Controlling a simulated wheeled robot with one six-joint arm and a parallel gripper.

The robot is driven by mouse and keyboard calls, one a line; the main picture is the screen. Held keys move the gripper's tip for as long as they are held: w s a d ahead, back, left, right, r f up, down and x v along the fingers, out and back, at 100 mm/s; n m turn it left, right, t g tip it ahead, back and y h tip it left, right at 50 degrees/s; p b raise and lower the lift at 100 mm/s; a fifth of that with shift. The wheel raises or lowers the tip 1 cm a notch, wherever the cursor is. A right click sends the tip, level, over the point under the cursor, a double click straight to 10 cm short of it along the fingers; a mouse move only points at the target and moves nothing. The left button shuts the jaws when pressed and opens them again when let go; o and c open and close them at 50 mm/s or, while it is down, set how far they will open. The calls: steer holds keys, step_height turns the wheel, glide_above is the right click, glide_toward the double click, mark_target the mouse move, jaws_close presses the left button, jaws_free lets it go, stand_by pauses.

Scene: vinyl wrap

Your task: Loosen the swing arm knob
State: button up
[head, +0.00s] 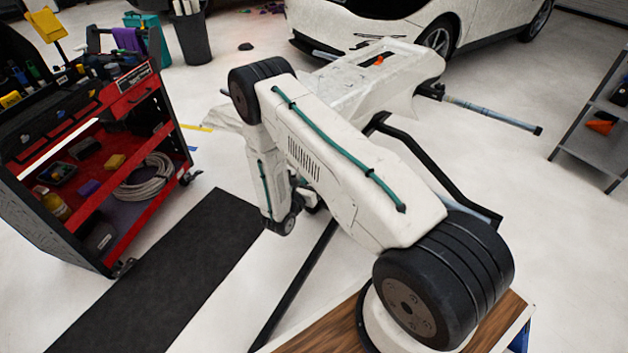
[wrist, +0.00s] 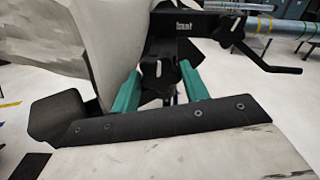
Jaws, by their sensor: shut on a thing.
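My gripper (wrist: 160,72) shows in the wrist view as two teal fingers, one on each side of a dark knob (wrist: 157,86). The fingers are closed on this knob, which sits below a black bracket (wrist: 183,45) of the stand. The knob's lower part is hidden behind the black edge of my gripper's body. In the head view my own arm covers the gripper and the knob. The stand's black frame (head: 440,178) shows there beyond my arm.
A white bumper (head: 390,85) rests on the stand and rises close at left in the wrist view (wrist: 75,35). A grey-blue roll (head: 492,114) sticks out at right. A red tool cart (head: 110,195) stands left, a grey shelf (head: 590,140) right, a white car (head: 400,25) behind.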

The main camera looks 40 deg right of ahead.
steer(key=shift+n, duration=1.6)
steer(key=o, duration=1)
steer(key=shift+c, duration=0.2)
